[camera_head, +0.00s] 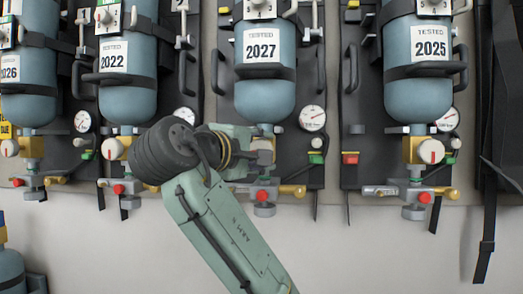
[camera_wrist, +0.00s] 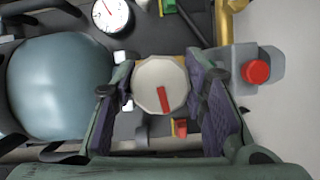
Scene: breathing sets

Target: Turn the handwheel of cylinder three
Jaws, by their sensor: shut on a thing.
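The handwheel (camera_wrist: 160,84) is a cream knob with a red bar on its face. It sits between the two finger pads of my gripper (camera_head: 255,152) in the wrist view, and the jaws are shut on it. In the head view my gripper reaches the valve under the blue cylinder (camera_head: 264,96) labelled "TESTED 2027" and hides that handwheel. The cylinder's number plate (camera_head: 259,8) is cut by the top edge, so I cannot read it surely. The cylinder's blue body also shows at the left of the wrist view (camera_wrist: 58,85).
Similar cylinders hang beside it, labelled 2022 (camera_head: 128,85) at left and 2025 (camera_head: 418,85) at right, with handwheels below. A pressure gauge (camera_head: 312,118) is right of the held valve. A red knob (camera_wrist: 256,71) sits close to my right finger. Black straps (camera_head: 487,215) hang far right.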

